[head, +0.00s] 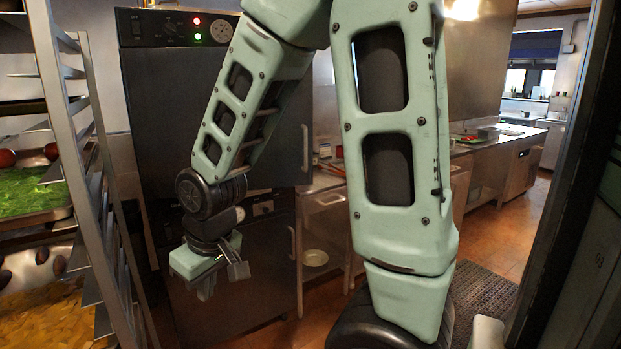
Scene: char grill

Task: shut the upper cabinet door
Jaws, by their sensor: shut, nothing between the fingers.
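The upper cabinet door (150,120) is the dark, flat front below a control panel in the head view, with a vertical handle (305,148) near its right edge. The door's right edge reaches further right than the lower door (215,310). I cannot tell how far ajar it stands, because my arm covers its middle and upper right. My gripper (208,285) points down, shut and empty, in front of the lower door and below the upper door. I cannot tell whether it touches the cabinet.
A metal rack (75,150) with food trays stands close on the left. A steel counter (325,185) with shelves stands right of the cabinet. A dark floor mat (485,300) lies at the right. A dark upright edge (560,180) bounds the right side.

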